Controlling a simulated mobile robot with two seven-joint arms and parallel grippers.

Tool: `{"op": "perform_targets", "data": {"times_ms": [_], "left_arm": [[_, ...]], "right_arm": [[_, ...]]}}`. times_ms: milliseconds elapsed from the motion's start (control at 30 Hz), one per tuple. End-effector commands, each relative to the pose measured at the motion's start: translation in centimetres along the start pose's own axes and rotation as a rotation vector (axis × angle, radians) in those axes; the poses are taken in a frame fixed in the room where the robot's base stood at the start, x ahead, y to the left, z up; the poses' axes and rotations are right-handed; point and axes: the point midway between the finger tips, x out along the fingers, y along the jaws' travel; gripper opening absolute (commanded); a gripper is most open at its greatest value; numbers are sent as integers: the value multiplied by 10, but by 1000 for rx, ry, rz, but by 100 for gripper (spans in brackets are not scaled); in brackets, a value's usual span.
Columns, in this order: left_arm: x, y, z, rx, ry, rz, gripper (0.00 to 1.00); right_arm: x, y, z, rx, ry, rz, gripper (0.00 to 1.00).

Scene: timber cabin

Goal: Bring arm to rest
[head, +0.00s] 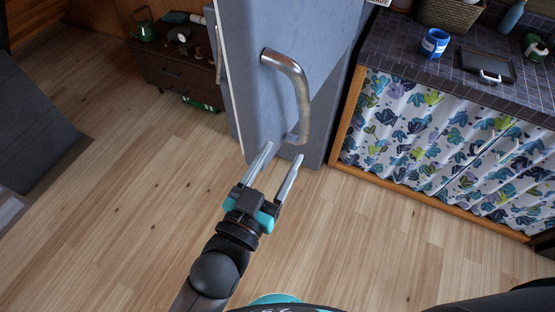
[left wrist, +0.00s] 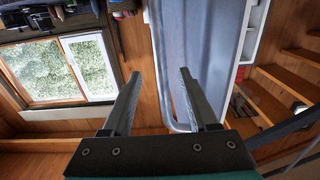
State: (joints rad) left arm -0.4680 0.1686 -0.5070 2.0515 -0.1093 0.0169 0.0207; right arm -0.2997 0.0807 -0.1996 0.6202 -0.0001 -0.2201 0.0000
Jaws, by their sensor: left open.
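My left gripper (head: 278,161) is open and empty, extended forward over the wooden floor. Its two fingers point toward the lower end of the metal handle (head: 296,85) on the grey-blue fridge door (head: 250,60). In the head view the fingertips appear just below the handle; I cannot tell how far apart they are in depth. In the left wrist view the two open fingers (left wrist: 158,80) have nothing between them, and the grey-blue door (left wrist: 203,45) is behind them. My right gripper is not in view.
A dark low cabinet (head: 175,80) stands at the back left. A grey piece of furniture (head: 35,130) is at far left. Wooden floor (head: 130,210) is clear between.

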Motion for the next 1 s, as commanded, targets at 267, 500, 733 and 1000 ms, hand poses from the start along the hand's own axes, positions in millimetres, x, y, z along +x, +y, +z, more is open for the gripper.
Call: {"op": "perform_targets", "data": {"times_ms": [267,500,733,1000], "left_arm": [[-4,0,0,0,0,0,59],[-4,0,0,0,0,0,59],[-4,-1,13,1,-22,-3,59],[-19,-22,165,6,-293,-42,59]], "right_arm": [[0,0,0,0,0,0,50],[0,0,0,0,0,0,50],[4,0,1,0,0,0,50],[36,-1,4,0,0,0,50]]}}
